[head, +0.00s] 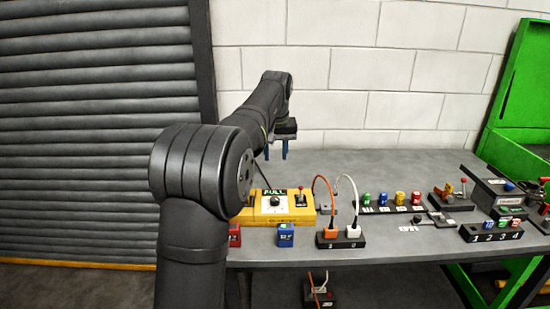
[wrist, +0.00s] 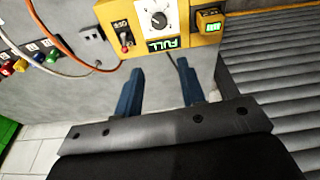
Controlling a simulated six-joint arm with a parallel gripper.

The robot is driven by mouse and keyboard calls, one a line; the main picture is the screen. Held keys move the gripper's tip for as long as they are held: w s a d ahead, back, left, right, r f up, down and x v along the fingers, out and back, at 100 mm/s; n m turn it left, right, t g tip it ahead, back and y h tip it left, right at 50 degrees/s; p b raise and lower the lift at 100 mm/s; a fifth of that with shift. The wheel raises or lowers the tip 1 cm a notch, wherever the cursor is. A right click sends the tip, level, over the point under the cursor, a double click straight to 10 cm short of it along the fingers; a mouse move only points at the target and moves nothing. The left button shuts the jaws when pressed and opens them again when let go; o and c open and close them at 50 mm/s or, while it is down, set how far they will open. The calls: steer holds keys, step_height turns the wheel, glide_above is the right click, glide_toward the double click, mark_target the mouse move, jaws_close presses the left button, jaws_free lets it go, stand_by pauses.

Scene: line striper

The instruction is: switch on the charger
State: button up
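I cannot tell the toggle's position. My gripper (head: 276,154) is above and behind the charger, fingers down, open and empty. Its blue fingers (wrist: 159,74) show apart in the wrist view.
Orange and white plugs sit in a black socket block (head: 341,242) in front, their cables arching up beside the charger. A red block (head: 235,236) and blue block (head: 286,235) stand at the front. Several coloured knobs (head: 399,198) and a black box (head: 496,192) are right. Air around the gripper is clear.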

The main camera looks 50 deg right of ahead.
steer(key=shift+s+a+f+t+h, duration=0.15)
steer(key=shift+s+a+t+h, duration=0.3)
steer(key=shift+s+a, duration=0.6)
steer(key=shift+w, duration=0.15)
stand_by(0.4)
steer(key=shift+w+d+g+y, duration=0.35)
steer(key=shift+w+d+g, duration=0.1)
steer(key=shift+w+d, duration=0.3)
stand_by(0.6)
steer(key=shift+s, duration=0.1)
